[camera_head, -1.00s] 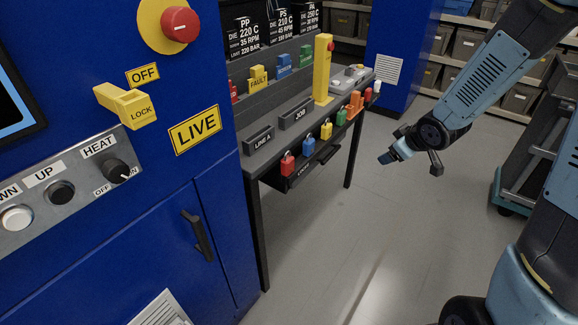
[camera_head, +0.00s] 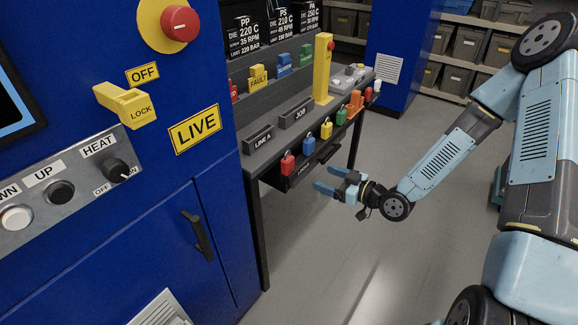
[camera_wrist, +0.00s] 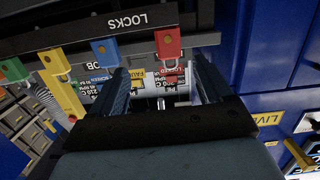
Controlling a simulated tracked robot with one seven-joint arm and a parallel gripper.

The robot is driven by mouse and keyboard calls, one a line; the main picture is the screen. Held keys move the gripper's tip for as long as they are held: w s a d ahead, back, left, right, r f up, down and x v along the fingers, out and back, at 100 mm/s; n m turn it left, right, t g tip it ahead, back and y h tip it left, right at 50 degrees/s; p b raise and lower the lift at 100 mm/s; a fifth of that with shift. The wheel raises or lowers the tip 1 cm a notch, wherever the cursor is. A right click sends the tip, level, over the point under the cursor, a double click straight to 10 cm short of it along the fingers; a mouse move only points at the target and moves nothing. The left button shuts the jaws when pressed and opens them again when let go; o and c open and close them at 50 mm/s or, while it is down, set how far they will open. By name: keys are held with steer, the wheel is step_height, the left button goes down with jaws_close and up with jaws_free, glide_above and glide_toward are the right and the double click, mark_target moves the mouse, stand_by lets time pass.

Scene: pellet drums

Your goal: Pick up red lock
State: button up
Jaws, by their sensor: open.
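The red lock (camera_head: 288,164) hangs at the near left end of a row of coloured padlocks along the front edge of the bench. My gripper (camera_head: 328,180) is open and empty, in front of the bench and to the right of the red lock, with its fingers pointing left toward the bench. In the wrist view, which is upside down, the red lock (camera_wrist: 168,44) hangs on the LOCKS rail, just beyond the fingertips and within the span of my open gripper (camera_wrist: 160,68). A gap shows between the fingers and the lock.
A blue lock (camera_head: 308,145) hangs beside the red one, then a yellow lock (camera_head: 326,130) and a green lock (camera_head: 341,117). The blue cabinet (camera_head: 100,240) fills the left. Dark bench legs (camera_head: 258,230) stand below the rail. The grey floor (camera_head: 330,265) is clear.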

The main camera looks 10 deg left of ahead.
mark_target(291, 166)
steer(key=shift+y, duration=0.8)
steer(key=x, duration=0.6)
steer(key=s+x, duration=0.1)
steer(key=x, duration=0.2)
steer(key=shift+a+r, duration=0.25)
steer(key=shift+r, duration=0.05)
steer(key=shift+f+x, duration=0.2)
steer(key=shift+x, duration=1.15)
steer(key=shift+f+x, duration=0.15)
steer(key=shift+x, duration=1.2)
steer(key=shift+c, duration=0.3)
steer(key=c, duration=1.1)
